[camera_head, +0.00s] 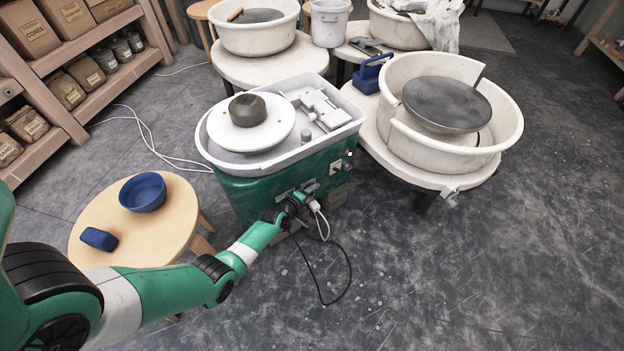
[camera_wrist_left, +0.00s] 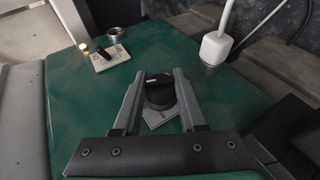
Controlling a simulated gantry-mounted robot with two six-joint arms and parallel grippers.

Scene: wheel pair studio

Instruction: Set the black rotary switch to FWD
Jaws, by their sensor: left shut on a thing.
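My left gripper (camera_head: 306,189) reaches the front of the green wheel housing (camera_head: 240,190). In the left wrist view its two fingers (camera_wrist_left: 160,88) are shut on the black rotary switch (camera_wrist_left: 159,97), one on each side. A pale mark shows on the knob. Its pale label plate (camera_wrist_left: 160,117) shows partly between the fingers; I cannot read FWD or tell which setting the switch is at. In the head view my gripper hides the switch. My right gripper is not in view.
A second plate with a black toggle (camera_wrist_left: 103,54), a lit lamp (camera_wrist_left: 83,46) and a white plug (camera_wrist_left: 215,46) sit on the same green panel. A black cable (camera_head: 345,275) hangs below. A round wooden stool (camera_head: 165,235) with a blue bowl (camera_head: 143,191) stands left.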

